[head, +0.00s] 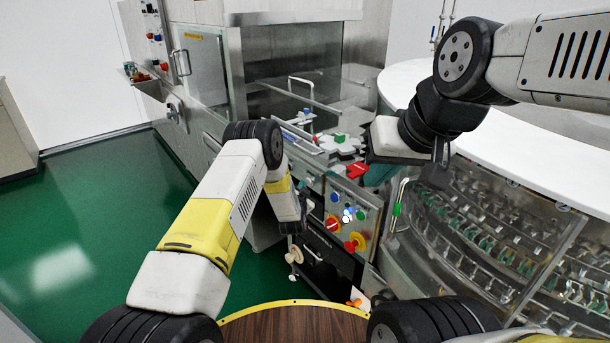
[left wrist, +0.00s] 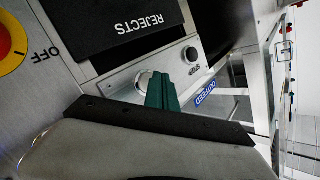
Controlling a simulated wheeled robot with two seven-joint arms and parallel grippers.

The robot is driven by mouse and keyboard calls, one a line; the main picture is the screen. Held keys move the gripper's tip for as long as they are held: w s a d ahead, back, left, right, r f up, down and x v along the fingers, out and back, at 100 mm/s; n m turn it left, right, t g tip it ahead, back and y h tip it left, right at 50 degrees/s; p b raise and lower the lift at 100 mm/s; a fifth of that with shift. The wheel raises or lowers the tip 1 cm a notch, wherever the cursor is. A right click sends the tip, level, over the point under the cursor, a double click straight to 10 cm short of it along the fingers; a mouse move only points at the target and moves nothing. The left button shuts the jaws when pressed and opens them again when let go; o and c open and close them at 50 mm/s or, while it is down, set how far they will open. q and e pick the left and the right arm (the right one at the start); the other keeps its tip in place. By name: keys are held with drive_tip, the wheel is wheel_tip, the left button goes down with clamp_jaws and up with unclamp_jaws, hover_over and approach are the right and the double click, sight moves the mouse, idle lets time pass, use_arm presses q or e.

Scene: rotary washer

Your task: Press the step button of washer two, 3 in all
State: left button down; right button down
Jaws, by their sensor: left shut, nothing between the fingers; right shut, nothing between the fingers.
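In the left wrist view, my left gripper (left wrist: 163,92) is shut, with its green fingers together and nothing between them. Its tip is beside a round pale button (left wrist: 143,79) on a grey metal strip. A dark button (left wrist: 190,54) in a metal ring is a little further right, with small upside-down lettering that seems to read STEP. I cannot tell whether the fingertips touch the strip. In the head view, my left gripper (head: 301,222) points at the machine front, left of the control panel (head: 368,208). My right gripper (head: 441,154) is shut and empty above the machine.
An upside-down REJECTS plate (left wrist: 130,22), a red and yellow OFF knob (left wrist: 8,42) and a blue OUTFEED label (left wrist: 205,93) surround the strip. A glass-fronted cabinet with a white curved top (head: 555,165) stands right. Green floor (head: 90,220) is clear at left.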

use_arm(q)
drive_tip(key=shift+w+d, duration=0.25)
drive_tip(key=shift+d, duration=0.1)
idle(0.7)
drive_tip(key=shift+s+a, duration=0.55)
drive_tip(key=shift+a, duration=0.25)
drive_tip(key=shift+s+a, duration=0.75)
drive_tip(key=shift+a, duration=0.25)
drive_tip(key=shift+s+a, duration=0.7)
drive_tip(key=shift+a, duration=0.25)
